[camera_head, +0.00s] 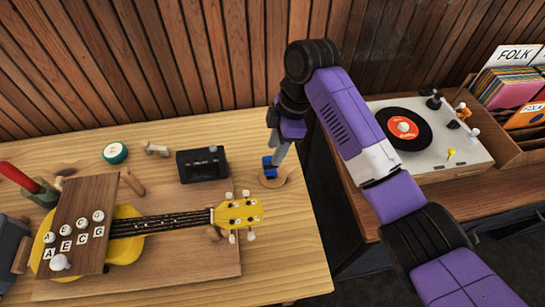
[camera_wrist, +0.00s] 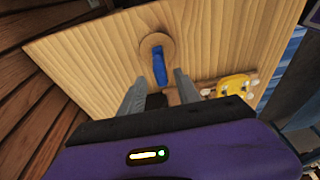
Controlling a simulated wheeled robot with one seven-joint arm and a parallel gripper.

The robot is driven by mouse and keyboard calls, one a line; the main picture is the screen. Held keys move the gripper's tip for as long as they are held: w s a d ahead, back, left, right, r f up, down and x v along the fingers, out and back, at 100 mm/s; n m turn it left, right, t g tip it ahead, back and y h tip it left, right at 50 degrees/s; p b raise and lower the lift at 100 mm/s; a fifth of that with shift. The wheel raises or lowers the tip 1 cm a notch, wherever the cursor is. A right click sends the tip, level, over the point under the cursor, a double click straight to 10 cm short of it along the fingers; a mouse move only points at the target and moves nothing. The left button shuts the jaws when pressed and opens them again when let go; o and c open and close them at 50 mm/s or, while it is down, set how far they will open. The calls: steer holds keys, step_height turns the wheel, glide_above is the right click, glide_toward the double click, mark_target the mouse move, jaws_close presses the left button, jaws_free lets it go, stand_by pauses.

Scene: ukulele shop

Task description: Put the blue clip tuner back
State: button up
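The blue clip tuner (camera_head: 269,168) is on a small round wooden disc (camera_head: 281,181) near the right edge of the wooden workbench. In the wrist view the tuner (camera_wrist: 159,66) reaches from the disc (camera_wrist: 149,41) toward the space between my fingers. My gripper (camera_head: 274,155) points down right at the tuner in the head view. In the wrist view my gripper (camera_wrist: 158,82) has its fingers apart, with gaps on both sides of the tuner. A yellow ukulele (camera_head: 128,240) lies on a board, its headstock (camera_head: 240,213) toward the disc.
A black box (camera_head: 202,165) stands left of the disc. A green round tin (camera_head: 115,153) and wooden pegs are farther left. A wooden panel with letter knobs (camera_head: 75,215) covers part of the ukulele. A record player (camera_head: 430,140) stands on a separate table at the right.

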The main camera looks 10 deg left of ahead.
steer(key=v, duration=0.7)
steer(key=shift+b, duration=0.3)
steer(key=w+a+r+m+t+y, duration=0.4)
steer(key=w+a+m+t+y, duration=0.3)
steer(key=w+t, duration=0.25)
steer(key=s+d+f+m+t+h, duration=0.3)
steer(key=s+d+m+t, duration=0.2)
steer(key=s+d+m, duration=0.35)
steer(key=s+d+f+m+t+h, duration=0.25)
steer(key=s+d+m+t, duration=0.25)
steer(key=s+d, duration=0.6)
steer(key=s+d+f+g+h, duration=0.1)
steer(key=s+d, duration=0.2)
steer(key=s, duration=0.7)
steer(key=s+d+g+h, duration=0.1)
steer(key=s+d, duration=0.2)
steer(key=s, duration=0.7)
steer(key=s+d+f+g+h, duration=0.1)
steer(key=s+d, duration=0.3)
steer(key=s, duration=0.7)
steer(key=shift+f+m+g+h, duration=0.35)
steer(key=shift+h, duration=0.2)
